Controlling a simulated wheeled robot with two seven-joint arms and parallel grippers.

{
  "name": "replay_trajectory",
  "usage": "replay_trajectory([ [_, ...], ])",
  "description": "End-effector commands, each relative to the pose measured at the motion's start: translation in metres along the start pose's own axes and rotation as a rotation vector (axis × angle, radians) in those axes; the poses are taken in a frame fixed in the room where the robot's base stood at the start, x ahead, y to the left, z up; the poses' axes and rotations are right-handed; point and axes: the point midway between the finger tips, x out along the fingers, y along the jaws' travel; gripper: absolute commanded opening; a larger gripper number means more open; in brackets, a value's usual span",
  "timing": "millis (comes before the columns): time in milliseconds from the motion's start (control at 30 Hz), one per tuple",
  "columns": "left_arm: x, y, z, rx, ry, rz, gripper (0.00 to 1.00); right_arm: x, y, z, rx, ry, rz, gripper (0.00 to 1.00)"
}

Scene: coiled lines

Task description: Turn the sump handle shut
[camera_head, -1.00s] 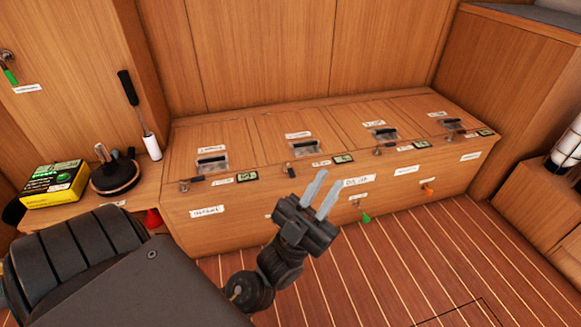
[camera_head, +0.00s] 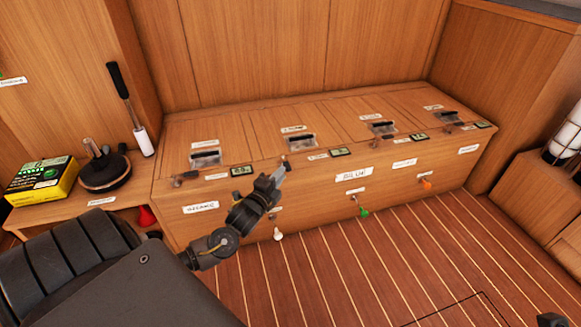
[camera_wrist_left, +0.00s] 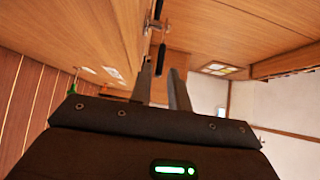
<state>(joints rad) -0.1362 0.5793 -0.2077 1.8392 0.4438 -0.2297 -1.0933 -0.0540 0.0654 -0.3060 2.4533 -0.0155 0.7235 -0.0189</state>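Several small lever handles sit along the front top edge of the wooden bench locker. The labels are too small to read surely, so I cannot tell which is the sump handle. My left gripper (camera_head: 279,174) is at the second lever from the left (camera_head: 286,163), at the bench's front edge. In the left wrist view its two fingers (camera_wrist_left: 161,88) are apart. A black handle (camera_wrist_left: 160,60) on a metal fitting (camera_wrist_left: 155,24) lies just ahead, in line with the gap between the fingertips. No grip on it shows.
A yellow-black box (camera_head: 40,181) and a dark round base (camera_head: 104,172) stand left. The striped floor (camera_head: 380,270) is clear.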

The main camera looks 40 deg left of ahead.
Motion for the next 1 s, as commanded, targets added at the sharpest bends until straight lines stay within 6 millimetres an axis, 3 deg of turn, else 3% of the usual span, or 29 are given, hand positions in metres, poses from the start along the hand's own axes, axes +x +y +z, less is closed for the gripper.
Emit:
replay_trajectory([
  [200, 0.042, 0.002, 0.001, -0.001, -0.001, -0.005, 0.18, 0.006, -0.007, -0.001, 0.019, 0.066, -0.019, 0.48],
  [400, 0.065, 0.001, 0.001, -0.001, -0.001, -0.002, 0.18, 0.011, -0.012, -0.001, 0.037, 0.092, -0.032, 0.48],
  [800, 0.072, 0.0, -0.001, -0.001, 0.001, 0.0, 0.18, 0.014, -0.014, -0.002, 0.043, 0.101, -0.037, 0.48],
  [933, 0.071, 0.0, -0.001, -0.001, 0.001, 0.0, 0.01, 0.014, -0.014, -0.002, 0.043, 0.101, -0.037, 0.48],
  [1000, 0.071, 0.0, -0.001, -0.001, 0.001, 0.0, 0.0, 0.014, -0.014, -0.002, 0.043, 0.101, -0.037, 0.48],
])
